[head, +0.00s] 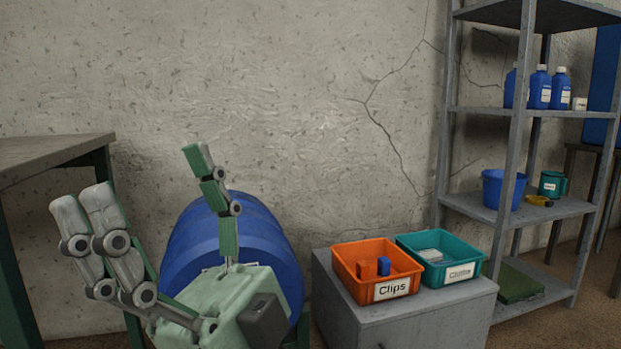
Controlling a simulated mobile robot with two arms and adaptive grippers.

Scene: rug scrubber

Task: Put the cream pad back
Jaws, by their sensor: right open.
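My right gripper (143,182) is large in the lower left, its fingers pointing up and spread wide with nothing between them. It is in front of a blue drum (262,222) and partly hides it. No pad that I can name as cream for sure is in view. A pale, whitish item (431,255) lies in the teal bin (470,247), well to the right of the gripper; I cannot tell whether it is a pad. My left gripper is not in view.
An orange bin (347,270) labelled Clips holds small blue pieces beside the teal bin, on a grey cabinet (420,328). A metal shelf (473,206) at right holds blue bottles, a blue bucket and a green pad (516,285). A table (40,150) stands at left.

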